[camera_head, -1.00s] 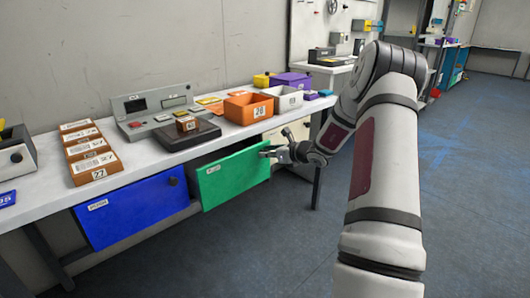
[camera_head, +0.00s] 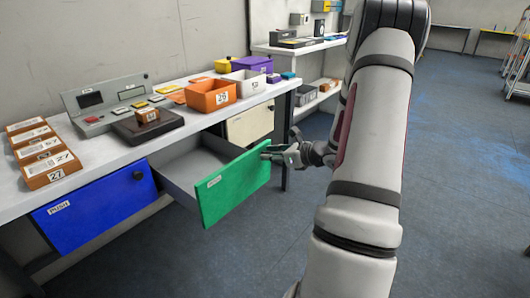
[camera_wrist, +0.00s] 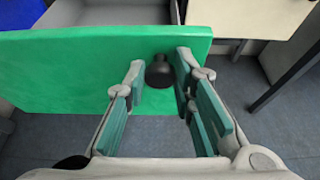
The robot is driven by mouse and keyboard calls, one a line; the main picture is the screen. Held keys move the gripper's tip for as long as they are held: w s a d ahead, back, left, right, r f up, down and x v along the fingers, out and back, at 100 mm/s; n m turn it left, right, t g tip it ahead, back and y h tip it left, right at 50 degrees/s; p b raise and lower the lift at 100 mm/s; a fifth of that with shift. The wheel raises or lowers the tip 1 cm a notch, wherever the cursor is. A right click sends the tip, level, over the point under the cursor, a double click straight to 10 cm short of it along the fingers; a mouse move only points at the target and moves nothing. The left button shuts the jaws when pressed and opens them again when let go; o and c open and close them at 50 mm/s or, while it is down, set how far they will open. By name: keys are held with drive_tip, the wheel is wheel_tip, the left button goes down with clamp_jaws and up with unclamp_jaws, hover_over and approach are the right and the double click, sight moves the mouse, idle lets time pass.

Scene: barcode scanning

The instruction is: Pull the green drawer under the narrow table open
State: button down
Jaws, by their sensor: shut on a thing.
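The green drawer (camera_head: 235,186) under the narrow table (camera_head: 95,155) stands well out from the table, with its grey inside showing behind the green front. In the wrist view the green front (camera_wrist: 60,72) fills the upper part, with a dark round knob (camera_wrist: 159,72) on it. My gripper (camera_head: 268,154) is at the right part of the drawer front. In the wrist view my gripper (camera_wrist: 160,80) has one finger on each side of the knob, shut on it. The exact contact at the knob is hard to see.
A blue drawer (camera_head: 95,212) is closed to the left, and a cream drawer (camera_head: 250,125) is closed to the right. On the table stand an orange bin (camera_head: 210,96), a white bin (camera_head: 245,84), a scale (camera_head: 147,126) and brown boxes (camera_head: 48,170). The floor in front is clear.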

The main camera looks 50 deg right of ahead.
idle(0.3)
drive_tip(key=c, duration=1.3)
unclamp_jaws()
drive_tip(key=shift+c, duration=0.2)
drive_tip(key=shift+s, duration=0.1)
drive_tip(key=v, duration=1.2)
